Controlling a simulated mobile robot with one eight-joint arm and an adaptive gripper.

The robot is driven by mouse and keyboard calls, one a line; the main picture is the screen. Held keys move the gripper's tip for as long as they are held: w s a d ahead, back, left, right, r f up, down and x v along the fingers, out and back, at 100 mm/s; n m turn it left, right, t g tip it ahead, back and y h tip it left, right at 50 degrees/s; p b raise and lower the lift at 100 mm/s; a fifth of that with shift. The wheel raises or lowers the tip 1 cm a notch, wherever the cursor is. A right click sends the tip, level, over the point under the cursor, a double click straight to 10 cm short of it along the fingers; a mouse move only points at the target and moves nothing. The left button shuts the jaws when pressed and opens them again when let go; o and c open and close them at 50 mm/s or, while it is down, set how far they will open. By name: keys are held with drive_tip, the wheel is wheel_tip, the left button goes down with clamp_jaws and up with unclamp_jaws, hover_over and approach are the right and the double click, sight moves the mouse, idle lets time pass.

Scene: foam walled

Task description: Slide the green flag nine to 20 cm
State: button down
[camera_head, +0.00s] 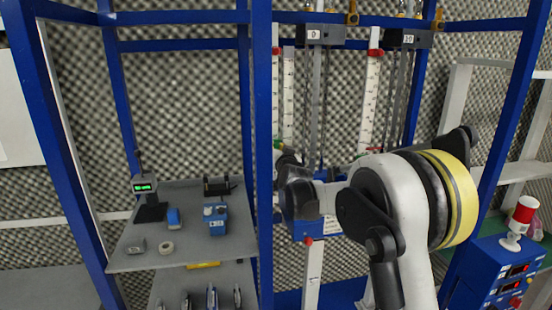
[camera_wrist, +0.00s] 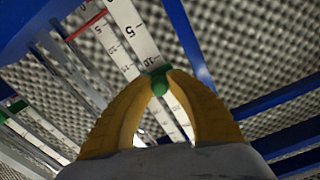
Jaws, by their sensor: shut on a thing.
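My gripper (camera_wrist: 165,82) has two yellow fingers that meet on the green flag (camera_wrist: 159,78). The flag lies on a white scale (camera_wrist: 133,35) with black marks. In the wrist view a 5 shows above the flag and a mark that looks like 10 lies close to it; the exact reading is unclear. In the head view the green flag (camera_head: 279,143) shows small at the left edge of the scale (camera_head: 288,85), just above my dark gripper (camera_head: 281,152). My arm hides the scale's lower part there.
Blue frame posts (camera_head: 262,150) stand close to the left of my gripper. A second scale (camera_head: 370,100) with a red top hangs to the right. A grey shelf (camera_head: 190,253) with small tools is at left.

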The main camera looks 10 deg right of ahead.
sight(276, 143)
wheel_tip(276, 143, up, 6)
drive_tip(key=shift+r+p, duration=0.1)
drive_tip(key=shift+p, duration=0.75)
drive_tip(key=c, duration=1.2)
unclamp_jaws()
drive_tip(key=shift+c, duration=0.2)
drive_tip(key=s, duration=1.2)
